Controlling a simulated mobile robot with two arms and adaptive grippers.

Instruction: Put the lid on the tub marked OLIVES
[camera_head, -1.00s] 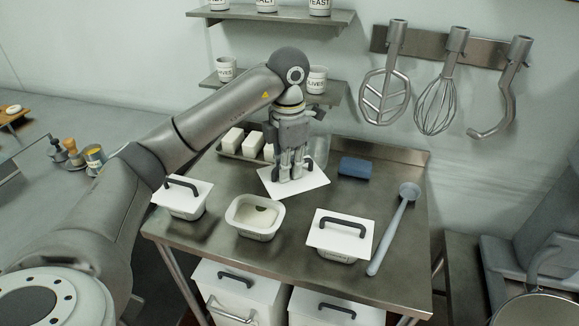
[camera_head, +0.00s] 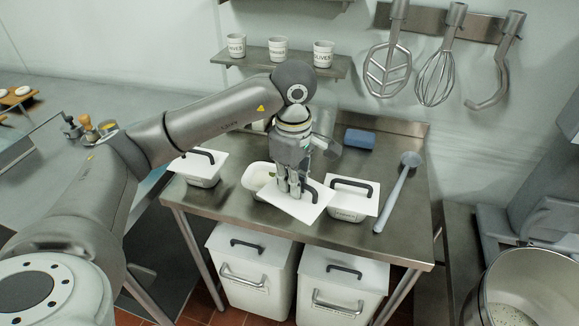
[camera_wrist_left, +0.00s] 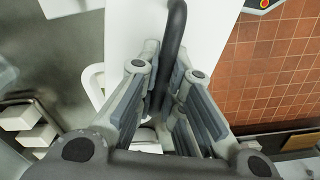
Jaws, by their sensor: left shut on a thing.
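A white lid (camera_head: 312,209) with a dark handle hangs tilted from my left gripper (camera_head: 293,190), which is shut on that handle. The lid also shows in the left wrist view (camera_wrist_left: 212,25), with its handle (camera_wrist_left: 173,45) between the fingers. An open white tub (camera_head: 253,180) stands on the steel table behind and to the left of the lid, which hides part of it. Its rim shows in the left wrist view (camera_wrist_left: 93,88). I cannot read a label on this tub. My right gripper is not in view.
Lidded tubs stand to the left (camera_head: 202,172) and right (camera_head: 348,205) of the open one; the right one is close beside the held lid. White bins (camera_head: 250,265) stand below.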

